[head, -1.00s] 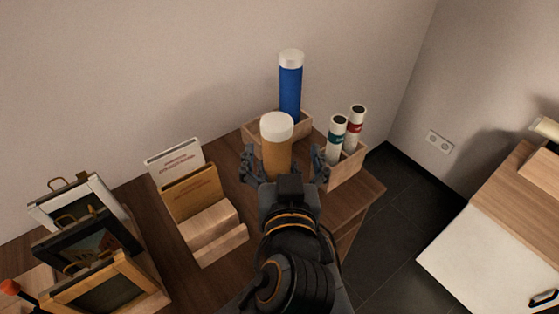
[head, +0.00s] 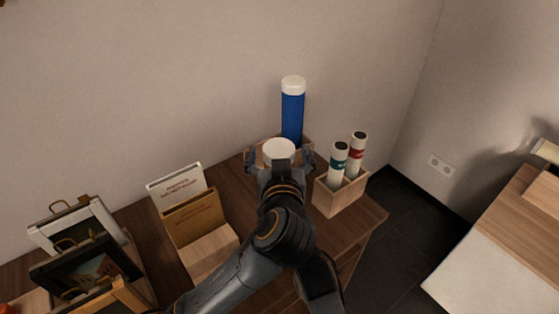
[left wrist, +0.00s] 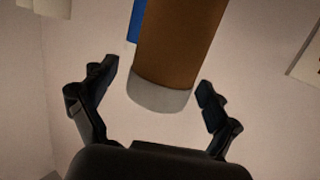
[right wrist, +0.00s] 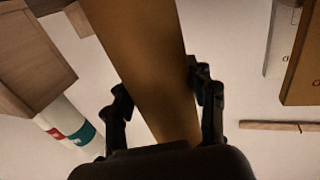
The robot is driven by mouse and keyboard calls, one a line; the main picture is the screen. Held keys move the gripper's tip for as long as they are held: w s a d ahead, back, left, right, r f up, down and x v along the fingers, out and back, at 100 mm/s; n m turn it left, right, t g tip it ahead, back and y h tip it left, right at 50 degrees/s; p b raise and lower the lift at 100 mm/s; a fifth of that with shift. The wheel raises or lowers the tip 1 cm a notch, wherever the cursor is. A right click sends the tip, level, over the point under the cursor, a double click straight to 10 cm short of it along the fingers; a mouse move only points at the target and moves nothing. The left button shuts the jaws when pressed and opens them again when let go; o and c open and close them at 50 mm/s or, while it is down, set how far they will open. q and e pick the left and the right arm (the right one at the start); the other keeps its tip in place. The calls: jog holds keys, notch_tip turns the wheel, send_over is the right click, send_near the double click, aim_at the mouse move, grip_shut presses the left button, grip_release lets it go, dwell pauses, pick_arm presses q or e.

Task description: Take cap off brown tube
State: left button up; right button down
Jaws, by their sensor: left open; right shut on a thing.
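The brown tube (left wrist: 180,40) stands upright with a white cap (head: 279,151) on its top. In the left wrist view the tube appears upside down, with the cap (left wrist: 160,98) at its lower end. My left gripper (head: 280,161) is open, its fingers spread on both sides of the cap; a gap shows on each side in the left wrist view. My right gripper (right wrist: 160,95) is shut on the body of the brown tube (right wrist: 150,60) in the right wrist view. In the head view, my left gripper and arm hide most of the tube and my right gripper.
A blue tube (head: 292,115) with a white cap stands behind. A wooden box (head: 341,197) with two white tubes is to the right. A booklet holder (head: 210,250) and picture frames (head: 85,250) stand left on the wooden table (head: 350,228).

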aim_at(279, 147)
pick_arm(q)
jog(key=shift+w, duration=0.1)
jog(key=c, duration=1.4)
jog(key=shift+r, duration=0.15)
jog(key=shift+c, duration=0.2)
jog(key=shift+r, duration=0.95)
jog(key=shift+r, duration=0.1)
jog(key=shift+r, duration=1.9)
